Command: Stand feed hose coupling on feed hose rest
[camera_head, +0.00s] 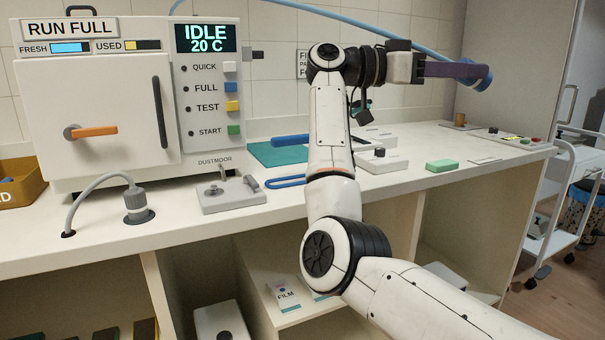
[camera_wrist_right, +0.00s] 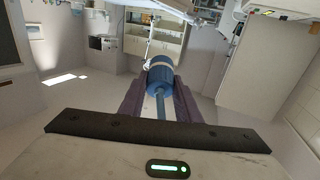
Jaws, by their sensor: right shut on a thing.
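My right gripper (camera_head: 470,70) reaches out at the upper right, above the back of the counter. Its purple fingers are shut on the blue feed hose coupling (camera_head: 483,79), with the light-blue hose (camera_head: 395,38) running up and left from it. In the right wrist view the coupling (camera_wrist_right: 160,74) sits between the purple fingers (camera_wrist_right: 160,100), its blue collar beyond their tips. The coupling is held in the air, clear of the counter. I cannot pick out the feed hose rest with certainty; my arm hides part of the counter. My left gripper is not in view.
A white machine (camera_head: 110,100) stands at the left, with a grey hose fitting (camera_head: 138,205) and a grey fixture (camera_head: 230,194) before it. A small box with a black knob (camera_head: 379,157), a green block (camera_head: 441,165) and a button panel (camera_head: 508,138) lie further right. A cart (camera_head: 545,235) stands beyond the counter's end.

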